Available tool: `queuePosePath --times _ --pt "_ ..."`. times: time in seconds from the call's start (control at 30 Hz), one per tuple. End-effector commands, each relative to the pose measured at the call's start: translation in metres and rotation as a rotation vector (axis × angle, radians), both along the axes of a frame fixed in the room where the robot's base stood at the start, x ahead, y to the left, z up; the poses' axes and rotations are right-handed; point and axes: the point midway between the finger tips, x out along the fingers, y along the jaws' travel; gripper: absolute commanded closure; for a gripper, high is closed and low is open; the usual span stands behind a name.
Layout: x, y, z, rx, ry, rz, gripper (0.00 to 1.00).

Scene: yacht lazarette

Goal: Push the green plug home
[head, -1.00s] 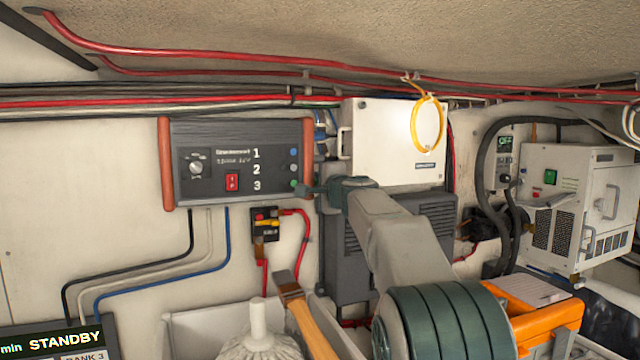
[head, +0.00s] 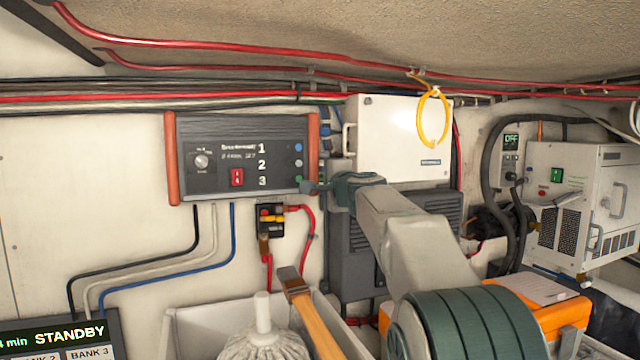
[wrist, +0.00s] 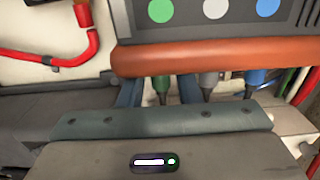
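The dark control box (head: 242,158) hangs on the wall, with orange-red end bumpers and sockets marked by blue, white and green dots at its right side. In the wrist view the green plug (wrist: 161,88) sits below the bumper (wrist: 210,55), in line with the green dot (wrist: 160,10). Its upper end is hidden, so how deep it sits cannot be told. It reaches slightly lower than the grey plug (wrist: 208,84) and blue plug (wrist: 254,78) beside it. My gripper (wrist: 160,92) has one blue finger on each side of the green plug, with gaps showing. It also shows in the head view (head: 310,187).
A white box (head: 385,140) with a yellow cable loop stands right of the control box. A red cable and small fuse block (head: 270,219) are below it. A bin (head: 190,335) with a mop and a wooden-handled tool is lower down. A display reads STANDBY (head: 70,332).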

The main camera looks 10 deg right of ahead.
Motion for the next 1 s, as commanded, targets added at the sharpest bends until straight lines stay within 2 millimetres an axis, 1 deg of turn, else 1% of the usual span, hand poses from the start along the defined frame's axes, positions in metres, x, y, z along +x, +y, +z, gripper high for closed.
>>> queuePosePath --times 0.6,0.77,1.0 --pt "-0.049 -0.009 -0.001 0.000 -0.001 0.000 0.69" --pt "-0.056 -0.011 -0.001 0.000 0.000 0.000 0.69" --pt "-0.057 -0.011 0.000 0.000 0.001 0.000 0.69"
